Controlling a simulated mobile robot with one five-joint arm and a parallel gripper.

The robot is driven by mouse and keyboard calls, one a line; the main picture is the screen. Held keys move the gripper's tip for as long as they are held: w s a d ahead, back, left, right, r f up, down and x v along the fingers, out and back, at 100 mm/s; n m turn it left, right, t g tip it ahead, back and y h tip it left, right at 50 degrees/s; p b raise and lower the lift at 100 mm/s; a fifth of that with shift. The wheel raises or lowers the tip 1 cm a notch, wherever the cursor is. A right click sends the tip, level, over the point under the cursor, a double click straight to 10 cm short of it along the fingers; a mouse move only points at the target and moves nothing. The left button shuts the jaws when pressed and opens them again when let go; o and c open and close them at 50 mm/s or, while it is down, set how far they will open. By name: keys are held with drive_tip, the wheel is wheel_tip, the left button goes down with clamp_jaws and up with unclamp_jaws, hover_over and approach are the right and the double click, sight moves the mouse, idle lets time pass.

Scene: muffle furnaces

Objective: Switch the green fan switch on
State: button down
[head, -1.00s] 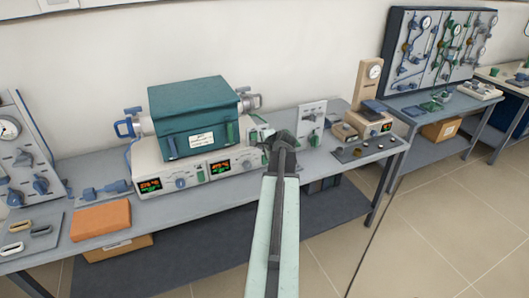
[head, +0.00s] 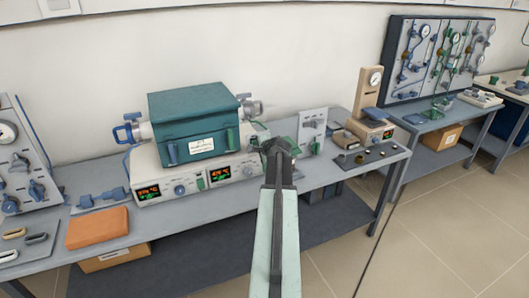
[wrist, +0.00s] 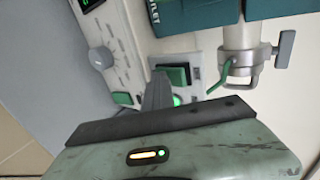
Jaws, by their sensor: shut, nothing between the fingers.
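A green rocker switch (wrist: 173,75) sits on a small grey plate beside a furnace control front in the wrist view. A green light (wrist: 177,101) glows just below it. The print on the plate is too small to read. My gripper (wrist: 158,82) is shut and empty, its dark fingertips at the switch's left lower edge; I cannot tell if they touch it. In the head view my gripper (head: 277,145) is at the right end of the furnace controllers and hides the switch there.
A teal furnace (head: 190,105) stands on two controllers with lit displays. In the wrist view a metal pipe fitting (wrist: 245,52) with a green lever is close right of the switch. An upright grey panel (head: 312,125) with a green part stands right of my gripper. An orange block (head: 97,228) lies at left.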

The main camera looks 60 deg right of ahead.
drive_tip(key=shift+w+d+r, duration=0.1)
drive_tip(key=shift+d+r, duration=0.1)
drive_tip(key=shift+r, duration=0.05)
drive_tip(key=shift+w+r+p, duration=0.1)
drive_tip(key=shift+r+p, duration=0.6)
drive_tip(key=shift+p, duration=0.2)
drive_tip(key=f+p+v, duration=0.1)
drive_tip(key=p+v, duration=0.5)
drive_tip(key=v, duration=0.7)
drive_tip(key=shift+s+a+r, duration=0.2)
drive_tip(key=shift+s+a, duration=0.15)
drive_tip(key=shift+s, duration=0.2)
